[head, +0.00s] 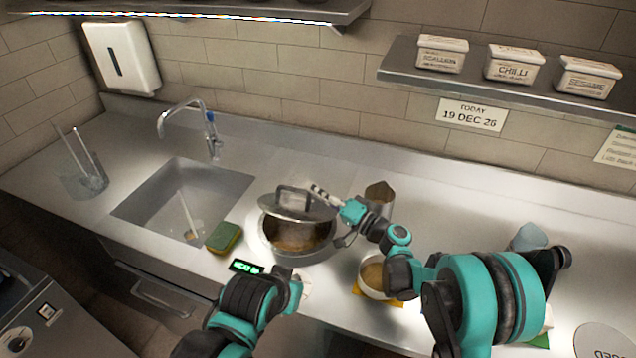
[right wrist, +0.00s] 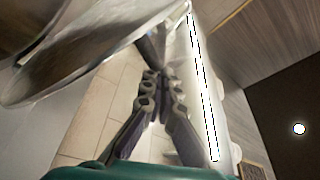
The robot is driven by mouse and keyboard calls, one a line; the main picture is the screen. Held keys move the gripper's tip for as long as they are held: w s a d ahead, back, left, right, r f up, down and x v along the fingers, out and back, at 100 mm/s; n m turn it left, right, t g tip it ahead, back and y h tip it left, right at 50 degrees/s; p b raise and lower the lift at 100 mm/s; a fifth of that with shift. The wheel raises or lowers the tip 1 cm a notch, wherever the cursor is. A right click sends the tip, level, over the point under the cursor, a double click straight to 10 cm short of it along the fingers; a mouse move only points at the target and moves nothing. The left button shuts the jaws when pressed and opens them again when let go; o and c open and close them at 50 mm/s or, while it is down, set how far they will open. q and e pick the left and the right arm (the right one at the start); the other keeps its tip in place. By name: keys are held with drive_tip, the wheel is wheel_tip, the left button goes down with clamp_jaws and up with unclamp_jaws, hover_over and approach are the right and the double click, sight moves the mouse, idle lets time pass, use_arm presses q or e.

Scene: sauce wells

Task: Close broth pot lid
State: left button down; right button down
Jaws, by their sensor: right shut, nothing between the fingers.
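The broth pot (head: 298,255) stands on the counter right of the sink, with brown contents showing through its open front. Its metal lid (head: 295,208) is tilted over the back of the pot, with the handle (head: 294,192) on top. My right gripper (head: 316,190) is shut and empty, just right of the lid's handle; contact is unclear. In the right wrist view, the closed fingers (right wrist: 162,78) are beside the lid (right wrist: 75,60), which fills the upper left. My left arm ends in front of the pot; its fingers are not clear.
A green and yellow sponge (head: 223,237) lies between sink (head: 185,205) and pot. A metal container (head: 379,197) stands behind my right arm. A bowl (head: 373,277) sits right of the pot, near my right arm. A shelf (head: 480,85) with labelled tubs hangs above.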

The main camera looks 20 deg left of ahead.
use_arm(q)
drive_tip(key=shift+f+b, duration=0.5)
drive_tip(key=shift+f, duration=0.25)
use_arm(e)
drive_tip(key=shift+s+f, duration=0.75)
drive_tip(key=shift+s, duration=0.05)
drive_tip(key=shift+r, duration=0.1)
